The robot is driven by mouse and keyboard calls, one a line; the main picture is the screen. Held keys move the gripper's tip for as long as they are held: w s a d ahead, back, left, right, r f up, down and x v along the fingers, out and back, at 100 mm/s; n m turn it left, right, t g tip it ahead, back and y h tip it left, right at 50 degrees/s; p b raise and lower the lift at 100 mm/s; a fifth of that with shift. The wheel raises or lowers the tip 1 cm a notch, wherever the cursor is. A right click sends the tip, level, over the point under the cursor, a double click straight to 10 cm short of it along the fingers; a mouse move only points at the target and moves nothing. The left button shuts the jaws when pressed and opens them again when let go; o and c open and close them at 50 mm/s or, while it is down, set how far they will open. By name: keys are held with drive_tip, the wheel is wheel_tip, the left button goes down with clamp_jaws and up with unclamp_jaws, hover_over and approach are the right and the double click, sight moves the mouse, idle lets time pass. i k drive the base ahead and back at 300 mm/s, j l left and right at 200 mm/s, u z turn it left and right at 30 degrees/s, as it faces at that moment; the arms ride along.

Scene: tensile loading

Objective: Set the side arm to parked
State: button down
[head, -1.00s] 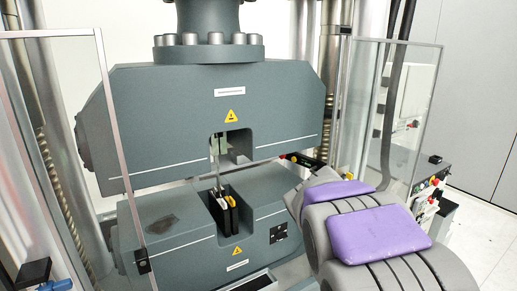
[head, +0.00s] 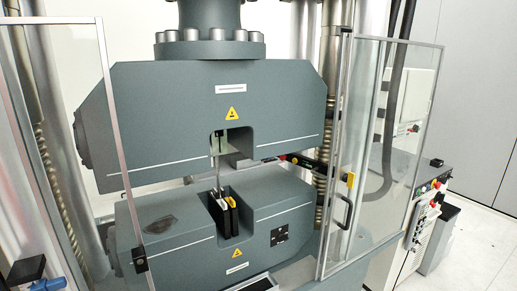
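A dark bar (head: 310,163) with red and yellow parts sits at the right of the gap between the upper and lower grey machine blocks. It looks like the side arm, partly behind the clear right door; I cannot tell its setting. A thin upright specimen (head: 218,165) stands in the central gap, above black inserts (head: 224,215) with white and yellow parts. My gripper and arm are not in view.
The right door (head: 385,150) is a clear framed panel with a black handle (head: 344,213). Another clear panel (head: 112,110) stands at the left. A control unit (head: 428,205) with coloured buttons is at the far right, beside bare floor.

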sight(317, 167)
drive_tip(key=i+l+z, duration=0.1)
drive_tip(key=i, duration=0.8)
